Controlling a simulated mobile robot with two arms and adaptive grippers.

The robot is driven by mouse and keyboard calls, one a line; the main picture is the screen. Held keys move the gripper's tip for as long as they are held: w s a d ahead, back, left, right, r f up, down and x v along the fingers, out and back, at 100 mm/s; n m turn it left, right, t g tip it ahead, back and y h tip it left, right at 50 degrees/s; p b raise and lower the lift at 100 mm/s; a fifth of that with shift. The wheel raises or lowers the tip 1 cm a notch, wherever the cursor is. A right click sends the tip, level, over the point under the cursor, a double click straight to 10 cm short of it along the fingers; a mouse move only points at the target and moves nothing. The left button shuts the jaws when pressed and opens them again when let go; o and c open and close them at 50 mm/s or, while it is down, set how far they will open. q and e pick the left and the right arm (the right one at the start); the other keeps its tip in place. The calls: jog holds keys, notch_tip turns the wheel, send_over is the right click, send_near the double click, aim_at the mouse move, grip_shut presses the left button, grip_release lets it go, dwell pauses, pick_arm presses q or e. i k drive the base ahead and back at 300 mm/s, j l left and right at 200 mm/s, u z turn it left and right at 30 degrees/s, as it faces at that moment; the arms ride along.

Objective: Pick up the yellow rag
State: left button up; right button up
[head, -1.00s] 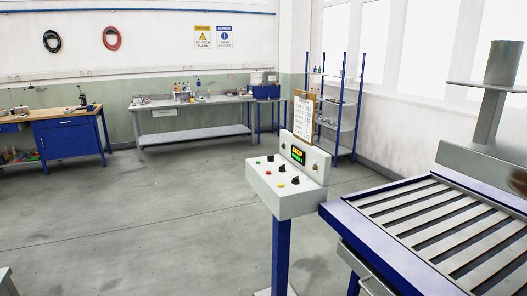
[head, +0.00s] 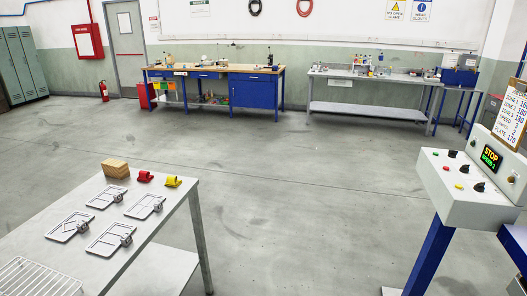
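The yellow rag (head: 173,182) is a small folded or rolled bundle. It lies on a light grey table (head: 184,207) at the lower left, close to the table's far right corner. A similar red rag (head: 145,176) lies just left of it. Neither of my grippers shows in the head view.
A tan block-like stack (head: 116,168), several metal trays with clips (head: 145,206) and a wire rack (head: 38,280) share the table. A control panel (head: 466,183) on a blue post stands at right. Workbenches (head: 255,92) line the back wall. The floor (head: 310,200) between is clear.

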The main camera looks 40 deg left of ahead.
aim_at(173, 181)
jog(key=u, duration=1.85)
jog(key=z, duration=2.85)
jog(key=u, duration=3.45)
jog(key=i+l, duration=0.05)
